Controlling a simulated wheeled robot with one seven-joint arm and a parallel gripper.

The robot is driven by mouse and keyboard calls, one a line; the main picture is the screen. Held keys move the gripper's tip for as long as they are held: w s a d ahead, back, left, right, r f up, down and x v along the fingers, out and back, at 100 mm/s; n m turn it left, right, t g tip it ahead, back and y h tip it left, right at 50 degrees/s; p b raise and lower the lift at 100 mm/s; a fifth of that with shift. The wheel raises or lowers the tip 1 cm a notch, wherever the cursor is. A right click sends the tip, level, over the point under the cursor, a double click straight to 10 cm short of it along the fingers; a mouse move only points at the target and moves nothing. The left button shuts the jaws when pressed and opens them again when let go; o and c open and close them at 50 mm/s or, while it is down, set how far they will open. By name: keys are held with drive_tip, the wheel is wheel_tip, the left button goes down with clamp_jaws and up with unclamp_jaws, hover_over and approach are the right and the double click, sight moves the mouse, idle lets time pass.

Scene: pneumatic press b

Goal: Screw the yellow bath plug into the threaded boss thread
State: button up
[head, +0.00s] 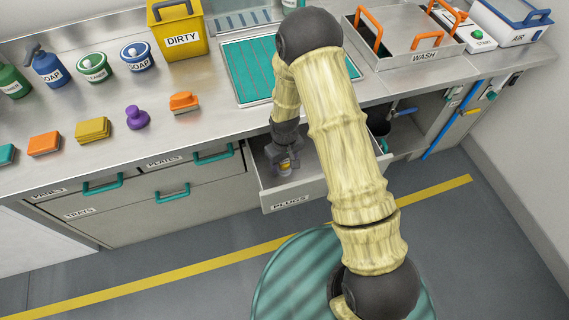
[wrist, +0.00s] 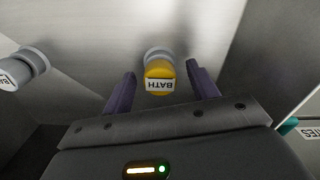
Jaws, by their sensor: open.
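The yellow bath plug (wrist: 159,76), with a white label reading BATH, stands in the open drawer marked PLUGS. It sits on a grey round base in the wrist view. In the head view the plug (head: 286,166) is a small yellow spot under my gripper (head: 284,165). In the wrist view my gripper (wrist: 161,88) is open, with one purple finger on each side of the plug and a gap to both. The threaded boss cannot be made out in either view.
A grey plug (wrist: 20,68) with a white label stands left of the yellow one in the drawer. The PLUGS drawer (head: 291,202) sticks out below the counter. Soap bottles, sponges and the WASH basin (head: 412,50) stand on the counter above.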

sight(284, 162)
drive_tip(key=c, duration=1.1)
wheel_tip(284, 162, up, 10)
drive_tip(key=shift+r+p, duration=0.1)
drive_tip(key=shift+p, duration=0.35)
